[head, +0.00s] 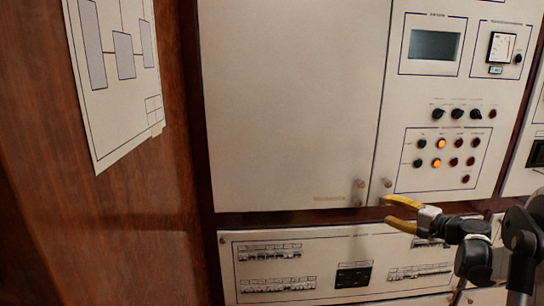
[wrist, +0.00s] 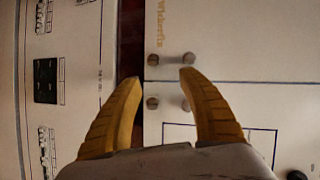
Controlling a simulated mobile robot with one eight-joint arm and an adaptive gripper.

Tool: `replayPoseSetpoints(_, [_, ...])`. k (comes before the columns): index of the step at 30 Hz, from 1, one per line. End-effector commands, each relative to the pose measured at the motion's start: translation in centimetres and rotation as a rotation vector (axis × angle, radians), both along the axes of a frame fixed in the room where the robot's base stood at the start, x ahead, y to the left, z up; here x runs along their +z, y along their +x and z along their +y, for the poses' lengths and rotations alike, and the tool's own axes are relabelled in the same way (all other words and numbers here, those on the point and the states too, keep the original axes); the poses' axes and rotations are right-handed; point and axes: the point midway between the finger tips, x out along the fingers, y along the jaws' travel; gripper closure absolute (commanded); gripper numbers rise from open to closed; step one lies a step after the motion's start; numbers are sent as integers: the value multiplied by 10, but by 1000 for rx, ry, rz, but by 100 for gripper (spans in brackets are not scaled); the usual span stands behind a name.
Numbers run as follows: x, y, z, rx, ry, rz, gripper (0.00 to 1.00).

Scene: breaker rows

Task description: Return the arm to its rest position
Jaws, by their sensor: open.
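My gripper (head: 388,211) has yellow fingers and shows at the lower right of the head view, in front of the seam between the upper cabinet and the lower breaker panel. In the wrist view my gripper (wrist: 160,82) has its two fingers spread apart with nothing held between them. Cabinet door knobs (wrist: 170,58) lie beyond the fingertips in the wrist view. My arm extends in from the right edge of the head view. I cannot tell how far the fingertips are from the cabinet face.
The upper cabinet door (head: 290,100) is closed. The lower panel (head: 310,240) carries rows of breakers. A paper diagram (head: 115,70) hangs on the wooden wall (head: 110,230) at left.

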Motion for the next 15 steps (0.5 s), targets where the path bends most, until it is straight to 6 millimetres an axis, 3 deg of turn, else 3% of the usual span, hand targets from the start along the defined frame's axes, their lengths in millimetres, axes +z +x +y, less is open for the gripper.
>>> replayPoseSetpoints(1, [14, -10, 30, 29, -58, 34, 52])
replayPoseSetpoints(6, [38, -59, 108, 109, -272, 136, 52])
replayPoseSetpoints(11, [49, -125, 164, 182, -485, 208, 52])
replayPoseSetpoints(15, [48, -193, 199, 245, -679, 251, 52])
